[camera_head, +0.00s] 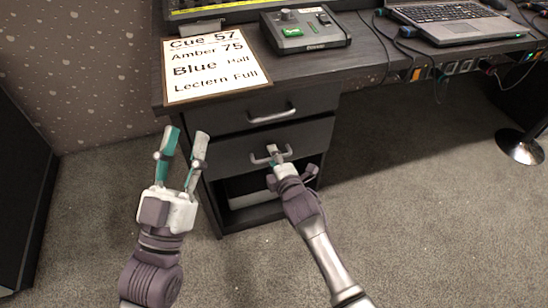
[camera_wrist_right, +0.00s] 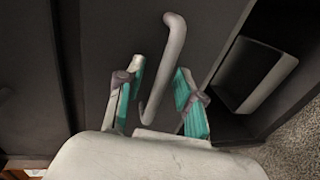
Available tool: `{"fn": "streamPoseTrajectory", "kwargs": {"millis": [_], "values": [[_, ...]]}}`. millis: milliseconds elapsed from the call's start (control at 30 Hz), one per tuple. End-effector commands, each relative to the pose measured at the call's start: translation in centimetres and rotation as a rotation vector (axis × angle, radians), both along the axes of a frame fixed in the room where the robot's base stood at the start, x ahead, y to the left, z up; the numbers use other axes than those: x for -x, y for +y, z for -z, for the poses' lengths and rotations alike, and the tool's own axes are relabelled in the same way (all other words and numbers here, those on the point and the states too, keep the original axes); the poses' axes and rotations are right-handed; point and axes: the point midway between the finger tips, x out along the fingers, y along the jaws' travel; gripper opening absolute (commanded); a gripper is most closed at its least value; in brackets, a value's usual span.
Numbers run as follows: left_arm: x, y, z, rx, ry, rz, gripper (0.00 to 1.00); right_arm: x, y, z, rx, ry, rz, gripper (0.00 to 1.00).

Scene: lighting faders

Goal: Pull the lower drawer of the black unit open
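The black unit (camera_head: 212,196) stands under the left part of the desk. Its upper drawer (camera_head: 230,117) looks shut. Its lower drawer (camera_head: 232,158) also looks shut, its front bearing a grey bar handle (camera_head: 288,152). My right gripper (camera_head: 276,153) is at this handle. In the right wrist view the handle (camera_wrist_right: 172,55) runs between the two teal-padded fingers of my right gripper (camera_wrist_right: 159,72), with gaps on both sides, so it is open around the bar. My left gripper (camera_head: 186,134) is open and empty, in front of the unit's left side.
An open shelf with a grey bin (camera_wrist_right: 262,75) lies below the lower drawer. On the desk (camera_head: 370,60) are a cue sign (camera_head: 215,66), a grey control box (camera_head: 306,30) and a laptop (camera_head: 450,22). Carpet (camera_head: 420,200) right of the unit is clear up to a round metal base (camera_head: 521,147).

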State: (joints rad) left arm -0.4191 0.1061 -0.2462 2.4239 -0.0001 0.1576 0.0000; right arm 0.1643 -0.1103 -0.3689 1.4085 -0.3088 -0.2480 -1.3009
Motion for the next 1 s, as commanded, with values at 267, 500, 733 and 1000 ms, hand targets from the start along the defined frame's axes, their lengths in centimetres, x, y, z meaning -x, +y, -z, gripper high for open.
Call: {"fn": "streamPoseTrajectory", "kwargs": {"millis": [267, 500, 733, 1000], "values": [[0.0, 0.0, 0.0, -0.001, 0.002, 0.000, 0.40, 0.0, 0.0, 0.0, 0.000, 0.000, 0.000, 0.02], [0.0, 0.0, 0.1, -0.001, 0.003, 0.000, 0.40, 0.0, 0.0, 0.0, 0.000, 0.001, 0.000, 0.00], [-0.1, 0.0, 0.1, -0.002, 0.007, 0.000, 0.40, 0.1, -0.1, 0.0, 0.000, 0.001, 0.000, 0.00], [-1.7, 0.1, 3.1, -0.062, 0.220, -0.013, 0.40, 1.3, -0.5, -0.1, 0.001, 0.005, 0.000, 0.00]]}}
